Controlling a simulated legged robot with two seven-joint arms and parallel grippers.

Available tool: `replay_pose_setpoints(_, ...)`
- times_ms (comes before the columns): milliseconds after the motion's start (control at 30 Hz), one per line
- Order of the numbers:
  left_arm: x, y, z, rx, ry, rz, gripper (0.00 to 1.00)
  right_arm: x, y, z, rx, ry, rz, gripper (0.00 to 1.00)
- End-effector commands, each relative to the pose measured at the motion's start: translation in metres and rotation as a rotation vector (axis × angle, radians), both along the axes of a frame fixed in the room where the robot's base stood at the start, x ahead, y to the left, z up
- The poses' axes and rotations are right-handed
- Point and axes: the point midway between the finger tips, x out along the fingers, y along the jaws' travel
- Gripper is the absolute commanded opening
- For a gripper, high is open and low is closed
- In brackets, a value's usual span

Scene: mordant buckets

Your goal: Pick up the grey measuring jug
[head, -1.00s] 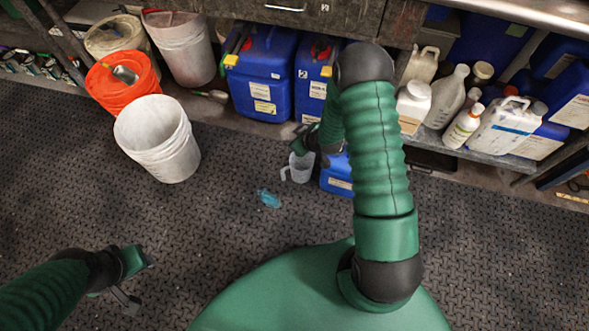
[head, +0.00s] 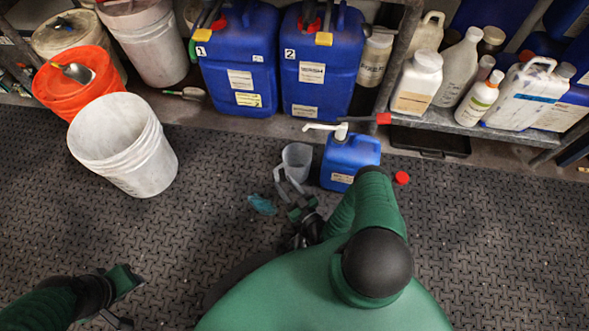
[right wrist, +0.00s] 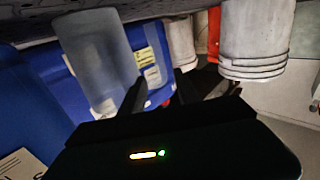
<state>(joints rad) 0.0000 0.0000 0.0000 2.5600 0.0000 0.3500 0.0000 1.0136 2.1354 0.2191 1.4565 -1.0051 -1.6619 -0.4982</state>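The grey measuring jug (head: 297,158) stands on the dark mat in the middle of the head view, just left of a small blue jerrycan. Its handle is on the near left side. My right gripper (head: 291,194) is close in front of the jug, on my side of it. In the right wrist view the jug (right wrist: 96,58) is at upper left, beside the left finger. The two fingers (right wrist: 159,92) are apart, with nothing held between them. That view looks upside down. My left gripper (head: 126,297) is at lower left, open and empty, far from the jug.
The small blue jerrycan (head: 349,158) with a white spout stands close right of the jug. A blue cloth (head: 262,205) and a red cap (head: 401,178) lie nearby. A white bucket (head: 125,150) stands left. Large blue canisters (head: 237,65) are behind. The mat at right is clear.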

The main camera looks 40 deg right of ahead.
Motion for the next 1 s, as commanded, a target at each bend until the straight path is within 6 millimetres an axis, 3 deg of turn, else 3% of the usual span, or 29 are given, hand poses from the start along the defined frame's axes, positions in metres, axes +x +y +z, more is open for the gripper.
replay_pose_setpoints(33, 0.000, 0.000, -0.014, 0.000, 0.000, 0.000, 0.36, 0.013, 0.010, -0.009, 0.025, 0.000, 0.005, 0.38)
replay_pose_setpoints(100, 0.000, 0.000, -0.020, 0.000, 0.000, 0.000, 0.36, 0.027, 0.009, -0.008, 0.024, 0.001, 0.004, 0.38)
replay_pose_setpoints(267, 0.000, 0.000, -0.028, 0.000, 0.000, 0.000, 0.36, 0.045, 0.007, -0.007, 0.024, 0.002, 0.003, 0.38)
replay_pose_setpoints(467, 0.000, 0.000, -0.062, 0.000, 0.000, 0.000, 0.36, 0.077, -0.002, -0.012, 0.022, -0.002, -0.001, 0.38)
replay_pose_setpoints(600, 0.000, 0.000, -0.067, 0.000, 0.000, 0.000, 0.36, 0.094, -0.005, -0.006, 0.017, 0.000, -0.001, 0.38)
replay_pose_setpoints(800, 0.000, 0.000, -0.064, 0.000, 0.000, 0.000, 0.36, 0.096, -0.006, -0.001, 0.014, -0.001, -0.003, 0.38)
replay_pose_setpoints(1000, 0.000, 0.000, -0.064, 0.000, 0.000, 0.000, 0.36, 0.096, -0.007, -0.001, 0.013, 0.000, -0.004, 0.14)
